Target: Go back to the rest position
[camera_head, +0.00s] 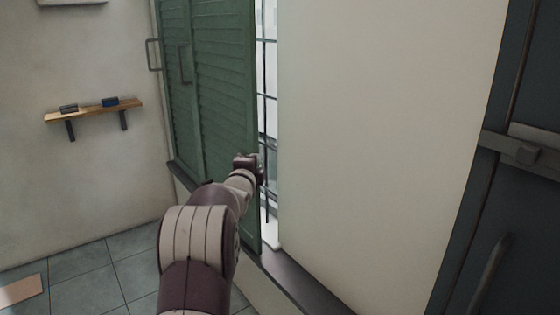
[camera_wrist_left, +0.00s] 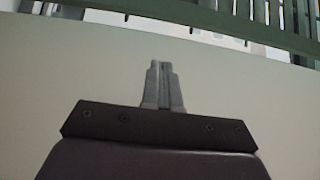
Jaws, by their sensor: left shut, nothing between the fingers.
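My left arm reaches forward in the head view, and its left gripper (camera_head: 255,168) is beside the edge of the green louvred shutter (camera_head: 225,90), at the window opening. In the left wrist view the gripper's fingers (camera_wrist_left: 162,82) are together with nothing between them, in front of a plain pale wall. The green shutter slats (camera_wrist_left: 205,15) cross the top of that view, apart from the fingertips in the picture. Whether the arm touches the shutter cannot be told. My right gripper is in neither view.
A barred window (camera_head: 267,100) shows behind the shutter. A pale wall panel (camera_head: 380,130) and a dark door (camera_head: 510,200) stand to the right. A wooden shelf (camera_head: 85,113) with small items is on the left wall. Tiled floor (camera_head: 90,270) at lower left is mostly clear.

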